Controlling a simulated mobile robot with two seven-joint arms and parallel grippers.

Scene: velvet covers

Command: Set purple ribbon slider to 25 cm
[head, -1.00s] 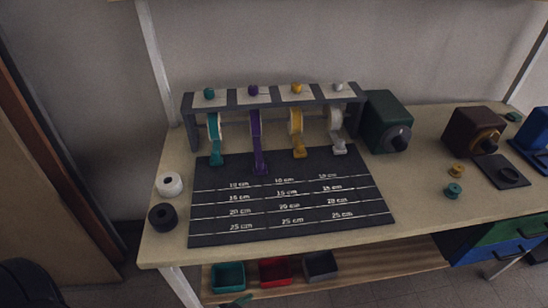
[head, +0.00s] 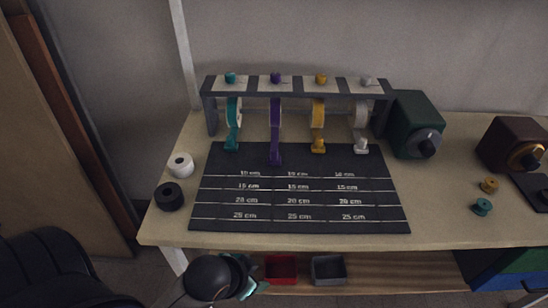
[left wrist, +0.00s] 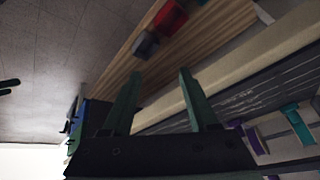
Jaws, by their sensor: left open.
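The purple ribbon slider (head: 276,158) hangs at the lower end of the purple ribbon (head: 276,118), over the top of the dark measuring board (head: 236,160) and above its 10 cm line. The 25 cm line lies lowest on the board. In the left wrist view a purple piece (left wrist: 255,138) shows at the lower right. My left gripper (head: 248,278) is low at the bottom of the head view, in front of the table edge and well away from the slider. Its open fingers (left wrist: 157,80) hold nothing in the left wrist view. My right gripper is not in view.
Teal (head: 232,143), yellow (head: 319,145) and white (head: 361,146) sliders hang beside the purple one. White (head: 180,165) and black (head: 169,196) rolls sit left of the board. Red (head: 280,268) and grey (head: 327,268) bins stand on the shelf below. The board's lower part is clear.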

